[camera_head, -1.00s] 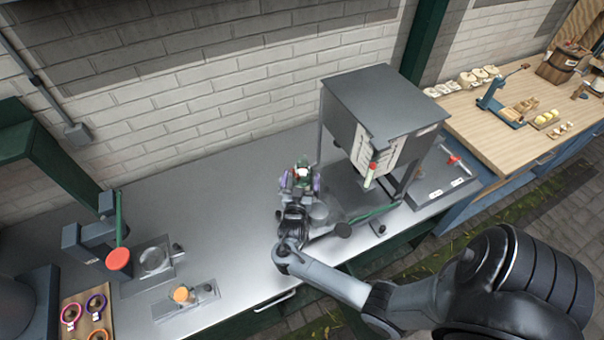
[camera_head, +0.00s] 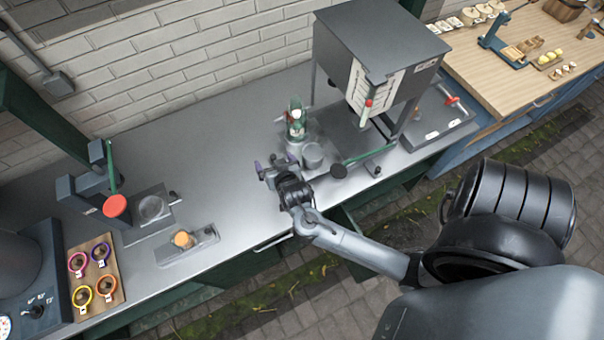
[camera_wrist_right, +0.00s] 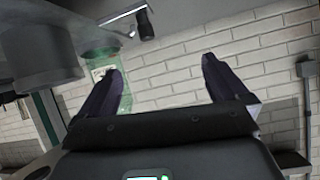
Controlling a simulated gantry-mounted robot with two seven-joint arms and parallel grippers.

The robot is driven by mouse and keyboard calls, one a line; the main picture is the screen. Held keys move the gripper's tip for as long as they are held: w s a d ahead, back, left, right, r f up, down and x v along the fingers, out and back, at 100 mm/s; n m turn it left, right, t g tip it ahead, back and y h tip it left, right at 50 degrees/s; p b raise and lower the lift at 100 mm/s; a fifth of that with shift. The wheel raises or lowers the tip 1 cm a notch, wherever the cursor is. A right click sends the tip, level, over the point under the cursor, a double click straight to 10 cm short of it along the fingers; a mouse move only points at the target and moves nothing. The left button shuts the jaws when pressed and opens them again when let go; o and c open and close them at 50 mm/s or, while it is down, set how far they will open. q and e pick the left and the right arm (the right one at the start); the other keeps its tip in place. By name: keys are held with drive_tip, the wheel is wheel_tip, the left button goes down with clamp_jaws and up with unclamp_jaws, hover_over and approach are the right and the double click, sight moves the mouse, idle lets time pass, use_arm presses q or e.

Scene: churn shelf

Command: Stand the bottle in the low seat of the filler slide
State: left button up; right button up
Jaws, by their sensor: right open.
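The bottle (camera_head: 296,118), green and clear with a pale label, stands upright on the filler slide beside the grey cylinder (camera_head: 313,156). Its base is small and partly hidden, so I cannot tell exactly how it sits in the low seat. My right gripper (camera_head: 266,166) is open and empty, in front of the bottle and apart from it. In the right wrist view the bottle (camera_wrist_right: 101,62) shows behind the left finger, with the gripper (camera_wrist_right: 162,70) spread wide. My left gripper is not in view.
The grey filler cabinet (camera_head: 385,45) stands behind and right of the bottle, with a green lever (camera_head: 370,153) at its front. The capper (camera_head: 115,206) with a red disc and a wooden board (camera_head: 97,270) of colored rings stand left.

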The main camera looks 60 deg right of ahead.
drive_tip(key=s+a+r+n+g+y, duration=0.2)
drive_tip(key=s+a+n+g+y, duration=0.1)
drive_tip(key=s+a+n, duration=0.2)
drive_tip(key=s+a+r+n+g+y, duration=0.3)
drive_tip(key=s+a, duration=0.6)
drive_tip(key=s, duration=0.4)
drive_tip(key=n+y, duration=0.1)
drive_tip(key=n, duration=0.1)
drive_tip(key=shift+n, duration=0.3)
drive_tip(key=shift+r, duration=0.1)
